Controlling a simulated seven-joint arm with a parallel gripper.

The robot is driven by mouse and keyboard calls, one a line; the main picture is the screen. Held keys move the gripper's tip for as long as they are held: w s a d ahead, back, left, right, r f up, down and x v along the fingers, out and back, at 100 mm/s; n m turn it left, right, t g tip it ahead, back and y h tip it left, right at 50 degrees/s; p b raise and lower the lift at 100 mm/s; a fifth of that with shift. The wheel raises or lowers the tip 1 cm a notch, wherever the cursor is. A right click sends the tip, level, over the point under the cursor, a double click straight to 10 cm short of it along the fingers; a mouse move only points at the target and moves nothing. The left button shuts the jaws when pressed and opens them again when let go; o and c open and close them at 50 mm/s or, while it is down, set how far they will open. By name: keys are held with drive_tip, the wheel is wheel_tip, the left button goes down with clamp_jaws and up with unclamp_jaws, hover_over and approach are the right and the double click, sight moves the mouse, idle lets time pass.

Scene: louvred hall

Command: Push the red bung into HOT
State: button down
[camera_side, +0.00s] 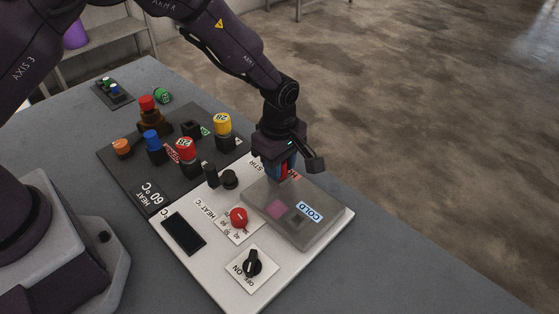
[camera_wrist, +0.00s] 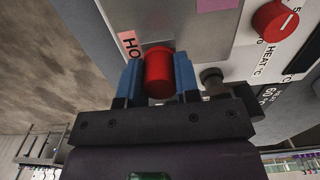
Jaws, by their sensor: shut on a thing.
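My gripper (camera_side: 284,172) points down over the far end of the grey block (camera_side: 272,222). In the wrist view its two blue fingers (camera_wrist: 158,80) are shut on the red bung (camera_wrist: 158,66), one on each side. The pink HOT label (camera_wrist: 131,45) lies beside the left finger, its last letter hidden. In the side view only part of this HOT label (camera_side: 295,174) shows past the gripper. The bung's lower end and the HOT opening are hidden, so I cannot tell how deep the bung sits.
The white panel (camera_side: 215,270) carries a red dial (camera_side: 239,217), a black ON/OFF knob (camera_side: 252,263) and a dark display (camera_side: 184,233). The table is clear at right.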

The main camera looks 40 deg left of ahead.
drive_tip(key=c, duration=0.8)
unclamp_jaws()
drive_tip(key=shift+o, duration=0.2)
drive_tip(key=shift+r, duration=2.55)
wheel_tip(320, 180, up, 13)
